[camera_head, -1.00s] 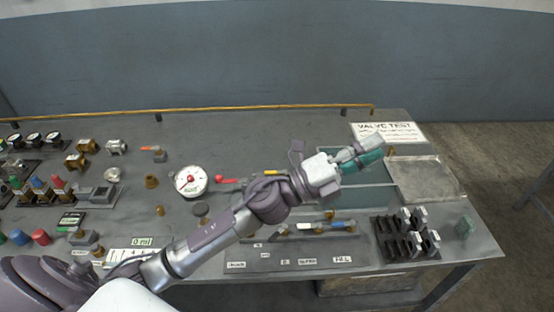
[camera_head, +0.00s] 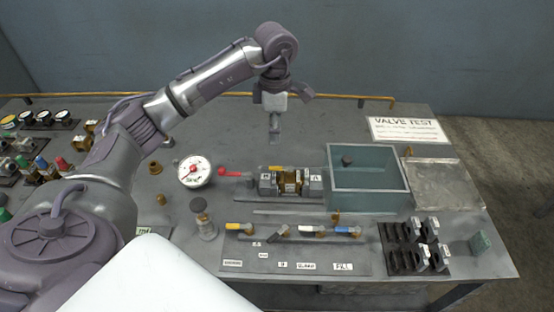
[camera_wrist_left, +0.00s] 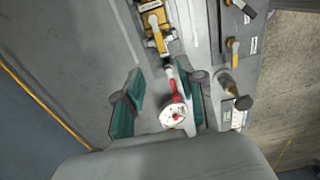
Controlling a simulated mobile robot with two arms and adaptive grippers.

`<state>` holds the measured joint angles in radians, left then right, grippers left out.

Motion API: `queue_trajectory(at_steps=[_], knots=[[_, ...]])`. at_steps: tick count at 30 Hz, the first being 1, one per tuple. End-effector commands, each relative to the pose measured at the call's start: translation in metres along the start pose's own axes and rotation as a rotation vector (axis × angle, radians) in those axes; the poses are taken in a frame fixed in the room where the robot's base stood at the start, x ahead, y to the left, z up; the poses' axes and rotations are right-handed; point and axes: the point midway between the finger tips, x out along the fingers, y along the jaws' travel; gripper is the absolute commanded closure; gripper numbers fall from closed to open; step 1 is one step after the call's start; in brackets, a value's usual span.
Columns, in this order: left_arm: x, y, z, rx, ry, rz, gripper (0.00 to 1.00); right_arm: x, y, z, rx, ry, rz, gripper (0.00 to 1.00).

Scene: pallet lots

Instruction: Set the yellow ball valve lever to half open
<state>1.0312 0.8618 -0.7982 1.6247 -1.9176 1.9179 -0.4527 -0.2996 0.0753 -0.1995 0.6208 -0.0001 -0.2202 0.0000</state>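The yellow lever (camera_head: 238,226) is the leftmost of a row of coloured levers on a grey panel near the table's front. It lies roughly sideways along the row. It also shows in the left wrist view (camera_wrist_left: 235,46), at the right. My left gripper (camera_head: 275,137) hangs pointing down over the back of the table, behind the row and apart from the lever. In the left wrist view its green fingers (camera_wrist_left: 160,105) are spread apart with nothing gripped. A red lever (camera_wrist_left: 173,87) and a white gauge (camera_wrist_left: 173,115) show below and between them. My right gripper is not in view.
A brass valve assembly (camera_head: 283,181) and a glass-walled tank (camera_head: 368,187) stand behind the panel. A dark-topped post (camera_head: 202,221) stands left of the yellow lever. Black holders (camera_head: 413,249) stand to the right. A yellow rail (camera_head: 330,97) runs along the back.

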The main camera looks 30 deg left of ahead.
Motion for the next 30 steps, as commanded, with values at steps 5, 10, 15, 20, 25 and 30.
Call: queue_trajectory(at_steps=[5,10,15,20,25,30], knots=[[0.036,-0.002,-0.001,0.0,0.002,-0.007,0.61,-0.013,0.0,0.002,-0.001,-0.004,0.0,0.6],[0.072,-0.002,0.001,-0.001,-0.001,-0.007,0.61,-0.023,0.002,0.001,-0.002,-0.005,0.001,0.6],[0.1,-0.001,0.001,-0.001,-0.002,-0.005,0.61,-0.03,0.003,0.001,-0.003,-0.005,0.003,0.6],[0.115,-0.001,0.001,0.001,-0.004,-0.003,0.61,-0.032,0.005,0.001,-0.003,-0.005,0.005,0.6],[0.119,-0.001,0.001,0.001,-0.004,-0.001,0.61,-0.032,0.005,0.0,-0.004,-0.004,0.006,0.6],[0.119,-0.001,0.001,0.001,-0.004,-0.001,0.61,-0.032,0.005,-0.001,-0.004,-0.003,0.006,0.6]])
